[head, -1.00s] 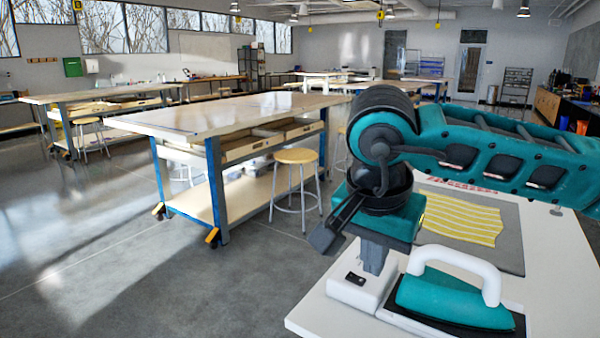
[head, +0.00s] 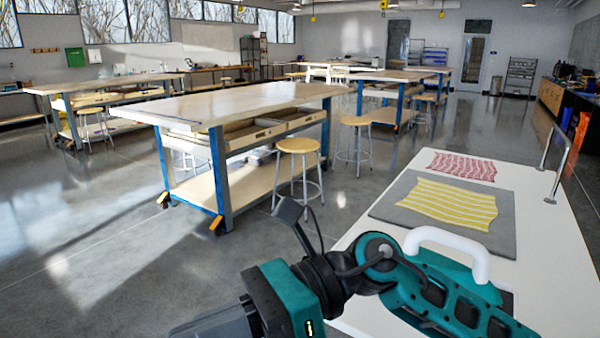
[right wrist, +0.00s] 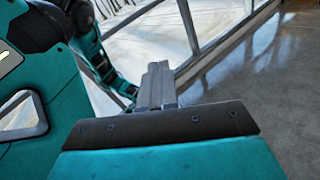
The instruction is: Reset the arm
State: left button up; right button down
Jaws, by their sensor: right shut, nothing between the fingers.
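My right arm comes in from the lower right in the head view, and its teal wrist hangs low, left of the white table's near edge. My right gripper (right wrist: 157,75) shows in the right wrist view with its grey fingers together and nothing between them. It is over the floor side, clear of the iron. The iron's white handle (head: 450,244) stands up behind my arm, which hides most of the iron. My left gripper is not in view.
The white table (head: 555,255) holds a grey mat (head: 385,208) with a yellow striped cloth (head: 452,203) and a red patterned cloth (head: 462,166) beyond. A metal rail (head: 561,165) is at its right edge. A stool (head: 300,147) and workbench (head: 225,108) stand left, with open floor around.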

jog(key=w+d+m+t+y, duration=0.4)
jog(key=w+m+t+y, duration=0.4)
jog(key=m+t, duration=0.85)
jog(key=w+d+f+m+t+h, duration=0.3)
jog(key=d+f+m+t+h, duration=0.15)
jog(key=m, duration=0.65)
jog(key=w+d+f+m+t+h, duration=0.2)
jog(key=d+f+m+t+h, duration=0.3)
jog(key=m, duration=0.6)
jog(key=s+d+f+m+g+h, duration=0.2)
jog(key=s+d+f+m+h, duration=0.2)
jog(key=f, duration=0.4)
jog(key=s+d+f+m+g+h, duration=0.3)
jog(key=s+d+f+m, duration=0.1)
jog(key=f, duration=0.5)
jog(key=s+d+f+m+g+h+p, duration=0.1)
jog(key=s+d+f+m+g+h, duration=0.1)
jog(key=s+d+f+m+h, duration=0.2)
notch_tip(320, 180, down, 5)
jog(key=d+m, duration=0.1)
jog(key=m, duration=0.2)
jog(key=shift+s+d+g+h, duration=0.15)
jog(key=shift+s+g+h, duration=0.2)
jog(key=shift+s+g, duration=0.05)
jog(key=shift+m, duration=0.25)
